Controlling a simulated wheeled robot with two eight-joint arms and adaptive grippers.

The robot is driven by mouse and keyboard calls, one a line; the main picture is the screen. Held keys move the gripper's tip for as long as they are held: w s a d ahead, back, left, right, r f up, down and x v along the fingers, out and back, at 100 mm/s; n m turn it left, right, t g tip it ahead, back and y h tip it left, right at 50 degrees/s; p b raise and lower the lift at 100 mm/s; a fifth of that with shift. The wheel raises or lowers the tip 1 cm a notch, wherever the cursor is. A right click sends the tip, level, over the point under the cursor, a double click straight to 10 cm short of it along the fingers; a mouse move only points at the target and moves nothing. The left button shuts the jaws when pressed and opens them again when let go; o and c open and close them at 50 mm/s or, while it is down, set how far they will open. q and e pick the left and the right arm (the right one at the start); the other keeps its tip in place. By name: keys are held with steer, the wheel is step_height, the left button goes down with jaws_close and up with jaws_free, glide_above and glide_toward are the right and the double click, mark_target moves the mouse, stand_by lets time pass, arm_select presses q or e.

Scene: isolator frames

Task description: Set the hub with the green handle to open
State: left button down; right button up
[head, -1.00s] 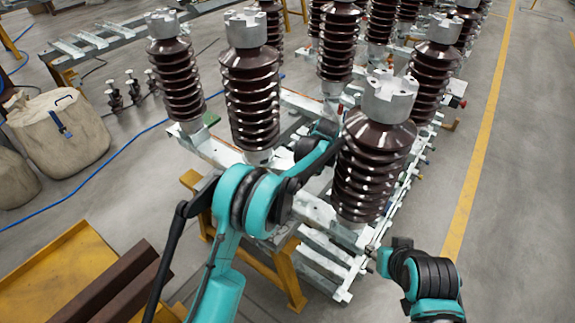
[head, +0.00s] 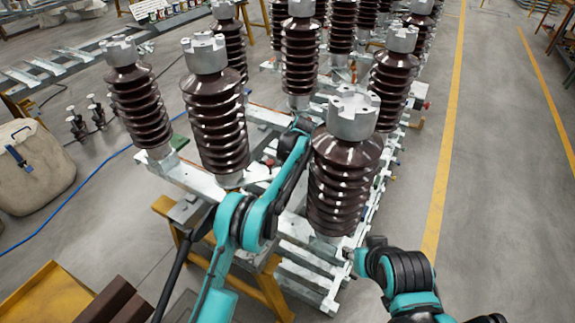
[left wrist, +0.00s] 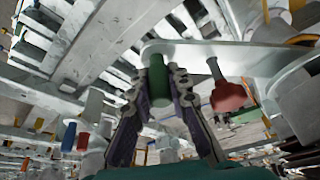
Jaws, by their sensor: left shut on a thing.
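A hub plate (left wrist: 225,55) crosses the top of the left wrist view, with a green handle (left wrist: 158,92) hanging from it and a red handle (left wrist: 228,94) to its right. My left gripper (left wrist: 160,80) is shut on the green handle, one finger on each side. In the head view my left arm reaches in among the brown insulators (head: 344,185). Its fingers and the green handle cannot be made out there. My right gripper (head: 349,254) is beside the lower front end of the metal frame (head: 310,262). Its fingers are too small to read.
Blue (left wrist: 69,136) and red (left wrist: 84,141) handles show at lower left in the wrist view. Tall insulators stand close around my left arm. A yellow trestle (head: 270,292) supports the frame. The floor right of the frame, by a yellow line (head: 445,180), is open.

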arm_select(q)
steer(key=shift+d, duration=0.25)
steer(key=c, duration=1.7)
jaws_free()
steer(key=shift+o, duration=1.4)
steer(key=shift+d, duration=0.1)
steer(key=shift+r, duration=0.25)
step_height(320, 180, up, 9)
steer(key=shift+r, duration=0.2)
